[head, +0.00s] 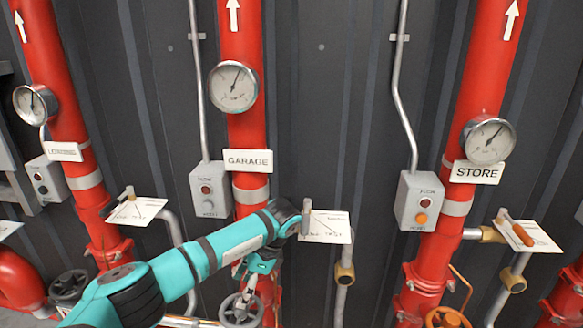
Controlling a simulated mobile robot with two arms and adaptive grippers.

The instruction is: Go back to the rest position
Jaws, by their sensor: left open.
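My left arm comes in from the lower left in teal and black. It passes in front of the lower part of the GARAGE pipe. My left gripper (246,284) hangs below the arm's far end, pointing down, and is open. Its fingers are small in the view and partly overlap the red pipe behind. It is just above a grey handwheel (240,311); I cannot tell whether they touch. I see nothing held in it. My right gripper is not in view.
Red vertical pipes carry gauges, such as the GARAGE gauge (233,87) and the STORE gauge (487,141). Switch boxes (418,201) hang beside them. White plates with levers, such as the orange lever (518,232), stick out from the wall. An orange handwheel (447,318) is at the lower right.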

